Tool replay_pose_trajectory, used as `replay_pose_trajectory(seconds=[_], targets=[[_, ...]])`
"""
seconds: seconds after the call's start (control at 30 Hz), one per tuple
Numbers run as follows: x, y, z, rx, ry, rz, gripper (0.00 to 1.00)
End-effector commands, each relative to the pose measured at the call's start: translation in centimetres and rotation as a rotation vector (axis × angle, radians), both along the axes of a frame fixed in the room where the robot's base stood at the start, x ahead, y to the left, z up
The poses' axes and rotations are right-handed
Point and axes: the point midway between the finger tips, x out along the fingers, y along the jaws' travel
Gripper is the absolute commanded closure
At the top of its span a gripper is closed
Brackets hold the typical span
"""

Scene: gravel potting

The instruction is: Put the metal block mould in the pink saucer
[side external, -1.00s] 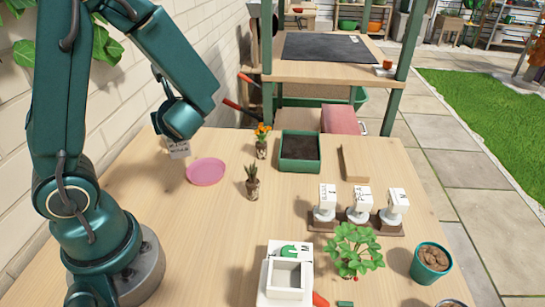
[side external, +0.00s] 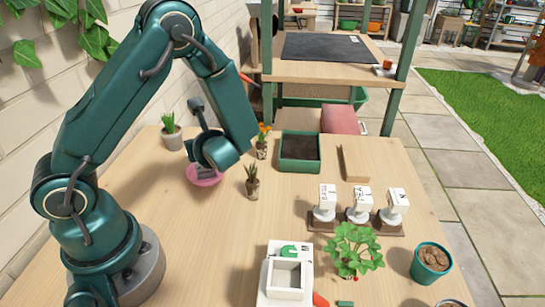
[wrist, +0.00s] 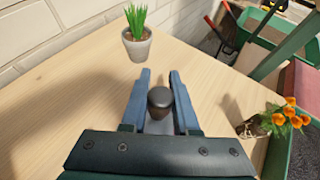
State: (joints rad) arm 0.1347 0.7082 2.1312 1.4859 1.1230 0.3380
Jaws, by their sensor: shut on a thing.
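The pink saucer (side external: 204,182) lies on the wooden table, partly covered by my arm in the side view. My gripper (wrist: 160,78) is shut on the metal block mould, whose dark round knob (wrist: 160,98) stands between the two fingers in the wrist view. In the side view a grey part of the mould (side external: 206,172) shows low over the saucer, below my wrist. I cannot tell whether the mould touches the saucer. The saucer is hidden in the wrist view.
A potted grass plant (side external: 171,136) stands behind the saucer by the wall. Orange flowers (side external: 263,140) and a small succulent (side external: 252,183) stand to the right. A green soil tray (side external: 300,152) is farther right. The table in front of the saucer is clear.

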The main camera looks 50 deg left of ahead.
Motion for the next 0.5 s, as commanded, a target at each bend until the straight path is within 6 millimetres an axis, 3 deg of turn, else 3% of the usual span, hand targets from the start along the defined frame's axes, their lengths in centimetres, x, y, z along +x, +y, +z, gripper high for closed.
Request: replay_pose_trajectory(seconds=[0.3,0.33,0.37,0.4,0.5], targets=[[0.0,0.01,-0.35,0.002,0.002,-0.001,1.0],[0.01,0.0,-0.31,0.0,0.002,-0.001,0.6],[0.01,0.01,-0.3,0.0,0.001,0.0,0.49],[0.01,0.0,-0.3,0.0,0.001,0.0,0.42],[0.0,0.0,-0.29,0.0,0.001,0.0,0.42]])
